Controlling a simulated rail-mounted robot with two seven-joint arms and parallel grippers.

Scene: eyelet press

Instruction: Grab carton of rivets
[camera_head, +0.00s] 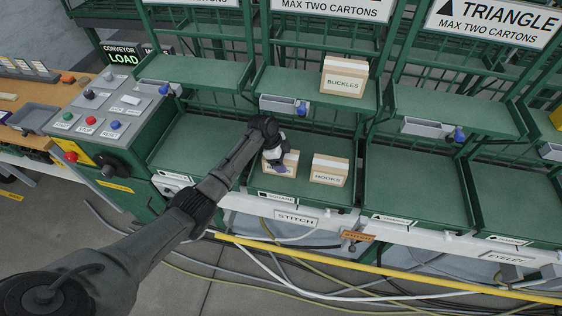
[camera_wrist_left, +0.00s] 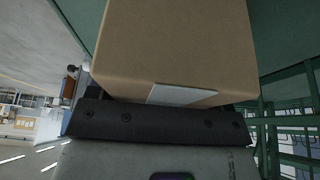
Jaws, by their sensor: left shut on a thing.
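The carton of rivets (camera_head: 291,158) is a small tan box with a pale tape strip in the lower middle bay. My gripper covers most of its label, so I cannot read the word in full. My left gripper (camera_head: 279,163) is at this carton from above and is shut on it. In the left wrist view the carton (camera_wrist_left: 180,45) fills the upper middle, right against the dark gripper pad (camera_wrist_left: 160,122). I cannot tell whether the carton is clear of the shelf. My right gripper is in neither view.
A HOOKS carton (camera_head: 330,170) stands close on the right in the same bay. A BUCKLES carton (camera_head: 344,77) is on the shelf above. The lower bay to the right (camera_head: 415,190) is empty. A control panel (camera_head: 100,110) stands at left.

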